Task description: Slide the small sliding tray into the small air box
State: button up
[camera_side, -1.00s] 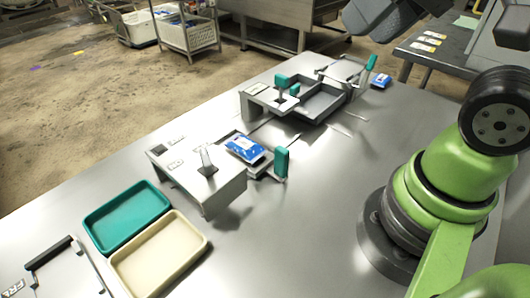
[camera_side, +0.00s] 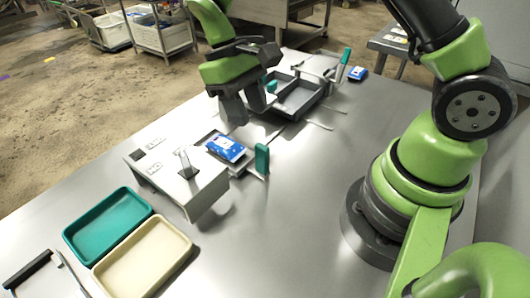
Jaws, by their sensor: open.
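The small sliding tray (camera_side: 241,166) carries a blue-and-white packet (camera_side: 225,147) and has an upright green handle (camera_side: 262,158) at its right end. It sticks out from the right side of the grey small air box (camera_side: 165,172); how far its inner end reaches is hidden by the box. A lever stands on the box top. My gripper (camera_side: 245,108) is open and empty, fingers pointing down, in the air above and behind the tray in the picture. It appears apart from the tray and its handle.
A larger grey tray (camera_side: 312,88) with a green upright handle (camera_side: 345,57) lies behind, its box partly hidden by my gripper. A green bin (camera_side: 68,238) and a cream bin (camera_side: 186,257) stand at front left. Another blue packet (camera_side: 357,73) lies at far right. The middle right table is clear.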

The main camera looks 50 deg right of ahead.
aim_at(261, 147)
jog(key=x, duration=1)
jog(key=shift+f, duration=0.1)
jog(key=shift+a, duration=0.1)
grip_shut()
